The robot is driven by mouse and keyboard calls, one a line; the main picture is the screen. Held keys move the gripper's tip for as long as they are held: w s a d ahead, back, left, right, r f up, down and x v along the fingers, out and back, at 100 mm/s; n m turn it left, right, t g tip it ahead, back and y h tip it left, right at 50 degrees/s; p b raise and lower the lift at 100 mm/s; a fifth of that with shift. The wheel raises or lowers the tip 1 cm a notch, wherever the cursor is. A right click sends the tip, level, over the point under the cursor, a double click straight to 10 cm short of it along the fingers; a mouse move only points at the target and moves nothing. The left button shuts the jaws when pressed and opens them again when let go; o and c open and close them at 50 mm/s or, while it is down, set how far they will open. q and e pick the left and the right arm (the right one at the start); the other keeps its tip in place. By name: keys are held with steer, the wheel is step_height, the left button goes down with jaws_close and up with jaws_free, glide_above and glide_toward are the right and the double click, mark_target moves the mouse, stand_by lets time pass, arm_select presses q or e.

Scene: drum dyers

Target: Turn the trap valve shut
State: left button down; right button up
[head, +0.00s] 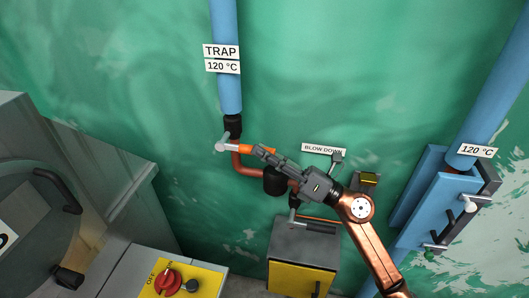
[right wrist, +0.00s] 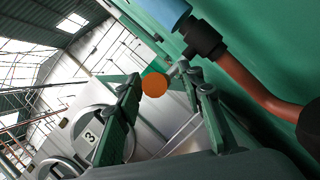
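The trap valve has a black body (head: 233,126) at the lower end of a blue pipe labelled TRAP, 120 °C. Its lever has a pale metal root (head: 223,143) and an orange grip (head: 258,149), pointing right in the head view. My right gripper (head: 262,153) is at the grip's free end. In the right wrist view, the grip's round orange end (right wrist: 153,85) shows between the spread fingers, near their tips. The fingers are open; I cannot tell whether either touches it. The valve's black body (right wrist: 203,40) shows above. My left gripper is out of view.
A copper pipe (head: 243,168) runs below the valve to a black fitting (head: 275,181). A BLOW DOWN label (head: 322,149) and small lever are behind my right arm. A grey box (head: 305,243) stands below. A grey machine with a red OFF switch (head: 168,283) is lower left.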

steer(key=v, duration=1.2)
stand_by(0.3)
